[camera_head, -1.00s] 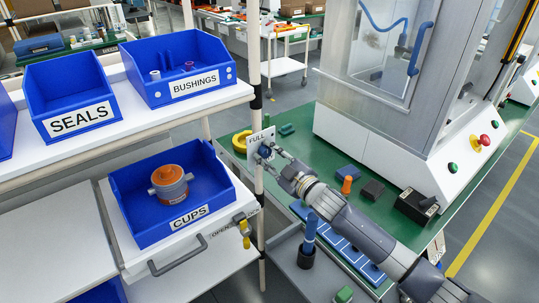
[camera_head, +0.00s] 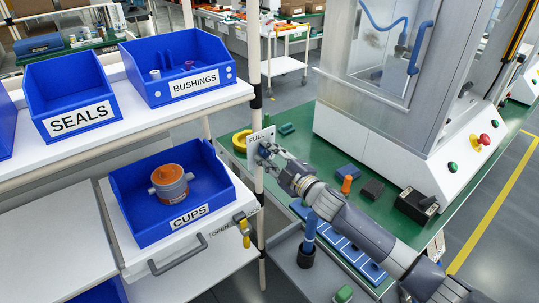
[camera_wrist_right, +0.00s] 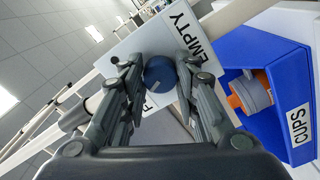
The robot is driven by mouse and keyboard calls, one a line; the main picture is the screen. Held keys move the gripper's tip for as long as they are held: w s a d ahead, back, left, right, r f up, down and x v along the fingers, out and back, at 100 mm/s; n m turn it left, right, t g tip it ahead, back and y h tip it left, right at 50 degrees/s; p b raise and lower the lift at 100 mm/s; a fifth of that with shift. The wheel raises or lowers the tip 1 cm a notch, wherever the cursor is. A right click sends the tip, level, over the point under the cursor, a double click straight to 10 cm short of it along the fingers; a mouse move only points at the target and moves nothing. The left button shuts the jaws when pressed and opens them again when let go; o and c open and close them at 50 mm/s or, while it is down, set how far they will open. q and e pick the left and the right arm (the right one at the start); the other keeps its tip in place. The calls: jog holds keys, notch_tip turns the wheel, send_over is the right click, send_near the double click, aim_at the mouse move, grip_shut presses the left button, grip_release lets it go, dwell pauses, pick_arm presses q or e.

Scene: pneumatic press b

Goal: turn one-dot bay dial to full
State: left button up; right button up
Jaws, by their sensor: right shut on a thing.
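A dark blue round dial (camera_wrist_right: 160,73) sits on a white plate (camera_wrist_right: 120,52) on the rack post. In the right wrist view the plate reads EMPTY at upper right, and another label at lower left is mostly hidden by the dial and a finger. A light line on the dial points to lower left, toward that label. My right gripper (camera_wrist_right: 159,72) is shut on the dial, one finger on each side. In the head view the plate (camera_head: 254,136) shows FULL at its top, and the right gripper (camera_head: 268,154) covers most of the dial. My left gripper is out of view.
A blue CUPS bin (camera_head: 148,238) holding an orange and grey part stands left of the plate. A handle with a yellow grip (camera_head: 245,232) is below it. The green table (camera_head: 330,125) with small parts and the press (camera_head: 390,130) lie to the right.

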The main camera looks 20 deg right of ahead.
jog(key=o, duration=1.1)
jog(key=shift+c, duration=0.2)
jog(key=v, duration=1.2)
